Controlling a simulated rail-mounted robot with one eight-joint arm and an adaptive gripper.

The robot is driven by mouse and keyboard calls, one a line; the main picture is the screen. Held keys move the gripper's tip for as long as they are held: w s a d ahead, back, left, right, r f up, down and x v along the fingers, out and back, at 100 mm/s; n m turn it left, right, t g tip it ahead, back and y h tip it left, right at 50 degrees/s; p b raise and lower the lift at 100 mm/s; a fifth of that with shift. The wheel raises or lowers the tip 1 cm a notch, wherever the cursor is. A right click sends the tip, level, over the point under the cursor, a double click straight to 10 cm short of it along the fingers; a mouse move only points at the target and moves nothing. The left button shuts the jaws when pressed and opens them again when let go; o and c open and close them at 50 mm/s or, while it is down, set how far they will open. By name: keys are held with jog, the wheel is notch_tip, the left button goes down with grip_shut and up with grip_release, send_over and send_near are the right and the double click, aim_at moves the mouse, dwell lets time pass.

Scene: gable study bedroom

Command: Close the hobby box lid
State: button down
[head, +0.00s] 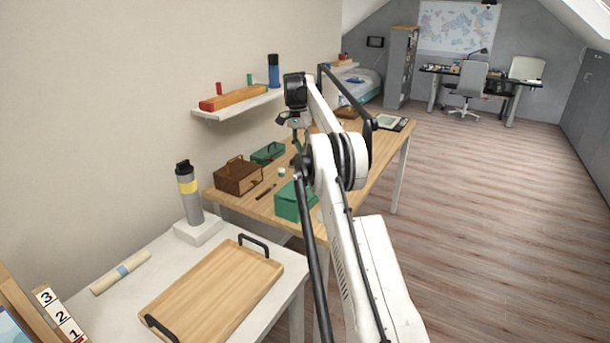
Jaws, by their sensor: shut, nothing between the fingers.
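Three boxes that could be the hobby box stand on the wooden worktable (247,208); I cannot tell which one it is. A brown box (238,178) with a handle on top is at the left. A small green box (267,154) with a handle is behind it. A larger green box (291,204) is at the front, partly hidden by my arm. I cannot make out an open lid on any of them. My gripper (296,143) points down above the table, beyond the larger green box. It is shut and empty, and looks clear of all three boxes.
A white table in front holds a wooden tray (215,290) with black handles, a grey bottle (189,194) on a white block and a rolled item (121,272). A wall shelf (235,107) with small things hangs left of my arm. Open floor lies to the right.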

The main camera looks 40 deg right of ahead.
jog(key=p, duration=0.1)
send_over(300, 186)
jog(key=s+d, duration=0.1)
jog(key=d, duration=0.1)
jog(key=f, duration=0.9)
jog(key=shift+a+f, duration=0.2)
jog(key=shift+f, duration=0.15)
jog(key=shift+s+d+f+t+b, duration=0.1)
jog(key=shift+s+f+t+b, duration=0.1)
jog(key=shift+f+b, duration=0.35)
jog(key=shift+s+d+f+t+b, duration=0.1)
jog(key=shift+f+t+b, duration=0.15)
jog(key=shift+b, duration=0.35)
jog(key=shift+s+f+t+y+b, duration=0.25)
jog(key=shift+t+y+b, duration=0.1)
jog(key=shift+b, duration=0.25)
jog(key=shift+r, duration=0.15)
